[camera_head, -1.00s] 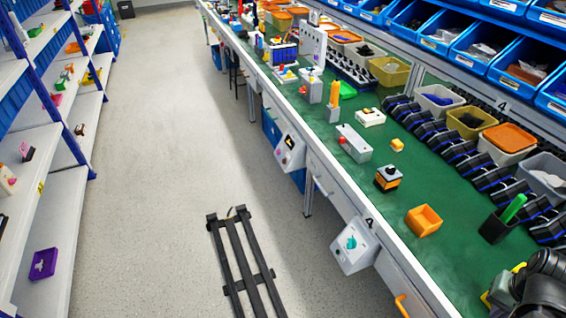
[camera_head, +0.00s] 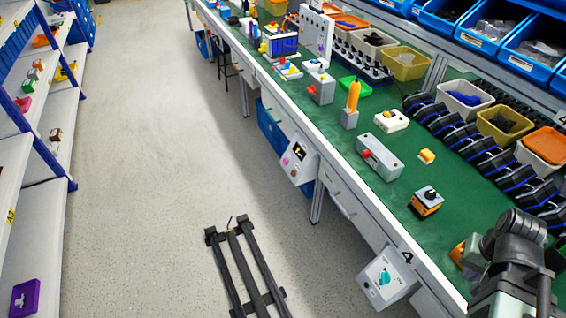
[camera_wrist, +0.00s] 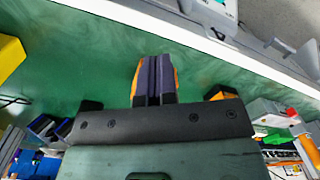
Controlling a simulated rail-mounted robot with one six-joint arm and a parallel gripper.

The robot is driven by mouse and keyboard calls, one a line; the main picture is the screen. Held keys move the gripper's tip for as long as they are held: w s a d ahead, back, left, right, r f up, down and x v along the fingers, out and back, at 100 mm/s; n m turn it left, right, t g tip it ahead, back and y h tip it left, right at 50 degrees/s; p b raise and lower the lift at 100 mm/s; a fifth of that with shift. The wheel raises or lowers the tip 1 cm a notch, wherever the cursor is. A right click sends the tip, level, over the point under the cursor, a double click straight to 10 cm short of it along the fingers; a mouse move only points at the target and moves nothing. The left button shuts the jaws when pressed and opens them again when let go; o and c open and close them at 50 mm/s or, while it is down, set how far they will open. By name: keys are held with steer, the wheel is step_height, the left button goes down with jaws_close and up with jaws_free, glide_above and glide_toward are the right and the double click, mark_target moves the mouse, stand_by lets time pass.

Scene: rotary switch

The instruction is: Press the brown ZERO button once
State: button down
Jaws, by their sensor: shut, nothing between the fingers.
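A white control box (camera_head: 299,163) with a dark display and small buttons hangs on the bench's front edge in the head view. A reddish button (camera_head: 286,161) shows on its face; labels are too small to read, so I cannot tell which button is the brown ZERO one. My gripper's fingers (camera_wrist: 155,78) are shut and empty in the wrist view, above the green bench top. In the head view, my arm is at the lower right, well apart from this box, and the fingertips cannot be made out.
Another box with a teal rotary knob (camera_head: 384,277) hangs on the nearer front edge. An orange-and-black switch block (camera_head: 426,203) and a grey block with a red button (camera_head: 379,158) stand on the green bench top (camera_head: 330,128). The aisle floor (camera_head: 150,200) is open, with shelves at left.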

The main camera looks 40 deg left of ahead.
steer(key=w+a+f+n+b, duration=0.2)
steer(key=a+f+n+b, duration=0.4)
steer(key=a+f+b, duration=0.75)
steer(key=n+t+y+b, duration=0.5)
steer(key=n+t+b, duration=1.15)
steer(key=b, duration=0.95)
glide_toward(293, 174)
steer(key=a+r, duration=0.5)
steer(key=a, duration=0.4)
steer(key=shift+s+d+g, duration=0.15)
steer(key=shift+s+g, duration=0.1)
steer(key=shift+s, duration=0.2)
steer(key=shift+f, duration=0.1)
steer(key=w+d+f+b, duration=0.3)
steer(key=w+f+b, duration=0.1)
steer(key=w, duration=0.3)
steer(key=shift+d+b, duration=0.25)
steer(key=shift+b, duration=0.1)
